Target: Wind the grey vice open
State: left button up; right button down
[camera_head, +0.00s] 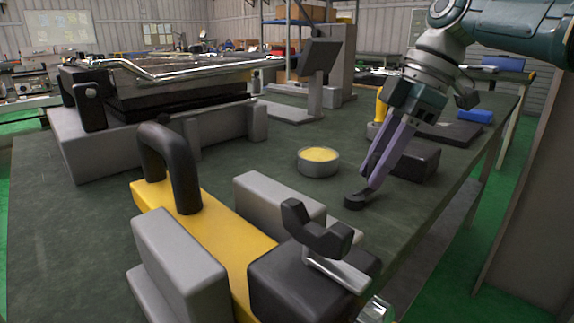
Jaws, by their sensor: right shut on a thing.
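A grey vice-like base (105,155) with black blocks stands at the back left, with a round knob on its left block; I cannot tell for sure that it is the grey vice. A yellow-bodied fixture (220,245) with grey jaw blocks, a black arched handle and a black crank-like piece (315,232) stands in front. My right gripper (368,180) reaches down from the upper right, its fingers close together on a small black piece (356,201) just above or on the bench; what that belongs to is unclear. My left gripper is out of view.
A round tin with yellow contents (318,160) stands left of my right gripper. A dark block (415,160) is right behind the fingers. A dark panel on a grey stand (318,75) is further back. The bench's right edge is near. Free bench top lies left of the tin.

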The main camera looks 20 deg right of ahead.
dwell(0.3)
jog(key=c, duration=0.6)
grip_release()
jog(key=p+v, duration=0.2)
jog(key=v, duration=0.8)
